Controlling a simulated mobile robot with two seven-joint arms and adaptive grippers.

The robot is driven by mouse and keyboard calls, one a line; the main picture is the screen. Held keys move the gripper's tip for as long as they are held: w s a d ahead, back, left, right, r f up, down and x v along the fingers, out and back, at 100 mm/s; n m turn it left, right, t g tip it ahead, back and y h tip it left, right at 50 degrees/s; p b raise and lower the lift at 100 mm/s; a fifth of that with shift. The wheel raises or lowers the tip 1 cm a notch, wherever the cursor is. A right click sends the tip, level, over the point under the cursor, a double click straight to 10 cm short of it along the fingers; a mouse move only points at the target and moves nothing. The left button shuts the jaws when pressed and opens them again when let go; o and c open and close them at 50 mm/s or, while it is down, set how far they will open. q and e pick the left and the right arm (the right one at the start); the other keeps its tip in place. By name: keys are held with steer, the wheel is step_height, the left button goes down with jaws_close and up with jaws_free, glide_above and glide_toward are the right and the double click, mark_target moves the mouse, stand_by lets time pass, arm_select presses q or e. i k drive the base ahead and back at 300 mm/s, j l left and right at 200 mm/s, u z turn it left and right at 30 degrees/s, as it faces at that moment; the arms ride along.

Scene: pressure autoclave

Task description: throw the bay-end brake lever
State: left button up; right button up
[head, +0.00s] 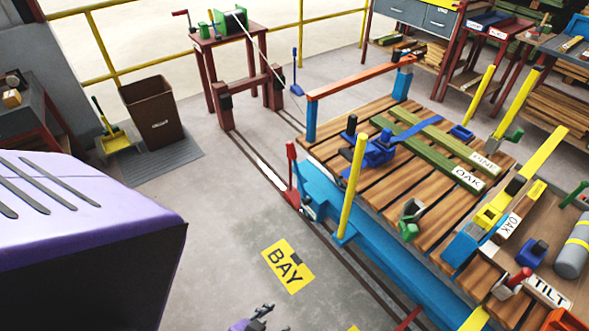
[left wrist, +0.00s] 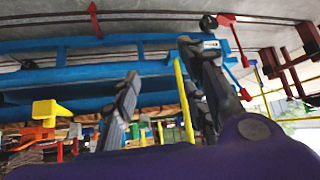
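A red lever (head: 291,172) stands upright at the near left corner of the blue cart (head: 335,222), beside the floor rail. I cannot tell for sure that it is the bay-end brake lever. My left gripper (head: 265,318) is at the bottom edge of the head view, below the BAY floor plate and apart from the red lever. In the left wrist view the picture is upside down. There my left gripper's fingers (left wrist: 160,68) are spread, with nothing between them. Red lever-like parts (left wrist: 235,45) show past the right finger, and another (left wrist: 94,20) at the upper left. My right gripper is not in view.
The cart's slatted deck (head: 380,165) carries green beams, blue clamps and yellow posts (head: 352,185). The yellow BAY plate (head: 288,265) lies on bare floor left of the cart. A brown bin (head: 152,110) and a red winch stand (head: 228,40) are farther back.

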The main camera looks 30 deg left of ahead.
mark_target(307, 200)
steer(key=i+j, duration=0.2)
steer(key=j, duration=0.2)
steer(key=i+j, duration=0.2)
steer(key=j, duration=0.15)
steer(key=i+j, duration=0.2)
steer(key=j, duration=0.2)
steer(key=i+j, duration=0.2)
steer(key=j, duration=0.15)
steer(key=i+j, duration=0.2)
steer(key=j, duration=0.2)
steer(key=i+j, duration=0.15)
steer(key=j, duration=0.2)
